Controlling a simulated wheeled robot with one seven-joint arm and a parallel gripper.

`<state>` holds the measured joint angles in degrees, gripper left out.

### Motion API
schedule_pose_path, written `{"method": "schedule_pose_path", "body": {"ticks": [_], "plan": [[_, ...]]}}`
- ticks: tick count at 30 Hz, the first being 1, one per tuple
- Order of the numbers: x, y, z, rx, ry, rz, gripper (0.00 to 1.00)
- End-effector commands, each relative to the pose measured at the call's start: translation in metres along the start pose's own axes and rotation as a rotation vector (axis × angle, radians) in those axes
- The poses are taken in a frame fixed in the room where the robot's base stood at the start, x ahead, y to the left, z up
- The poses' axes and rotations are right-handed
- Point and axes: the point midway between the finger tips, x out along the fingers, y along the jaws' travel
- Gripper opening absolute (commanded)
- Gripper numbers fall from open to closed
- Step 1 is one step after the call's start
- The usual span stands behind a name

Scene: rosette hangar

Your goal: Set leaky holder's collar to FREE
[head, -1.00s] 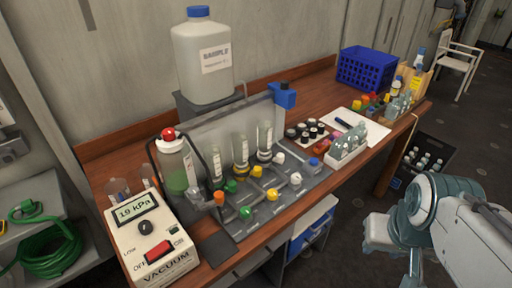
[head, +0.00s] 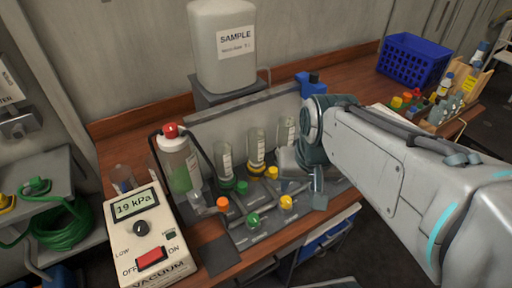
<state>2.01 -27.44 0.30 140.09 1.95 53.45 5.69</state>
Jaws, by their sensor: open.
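The filter rig stands on the wooden bench with three upright clear holders. I cannot tell which holder leaks, and collar markings are too small to read. Green (head: 253,220) and yellow (head: 286,202) knobs sit in front. My gripper (head: 318,196) is over the rig's right side, open, its fingers partly hidden; I see nothing held.
A vacuum unit (head: 150,240) reading 19 kPa stands at the front left, beside a red-capped flask (head: 180,165). A large SAMPLE jug (head: 222,60) stands behind. A blue crate (head: 413,60) and wooden rack (head: 462,95) are at the right.

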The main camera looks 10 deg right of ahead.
Motion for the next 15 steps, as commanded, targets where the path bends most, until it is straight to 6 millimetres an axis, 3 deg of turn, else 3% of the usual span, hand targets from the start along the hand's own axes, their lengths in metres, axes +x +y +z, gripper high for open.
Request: {"method": "schedule_pose_path", "body": {"ticks": [8, 15], "plan": [[0.021, -0.004, -0.069, 0.525, -0.15, -0.045, 0.48], [0.052, 0.004, -0.131, 1.001, -0.303, -0.068, 0.48]]}}
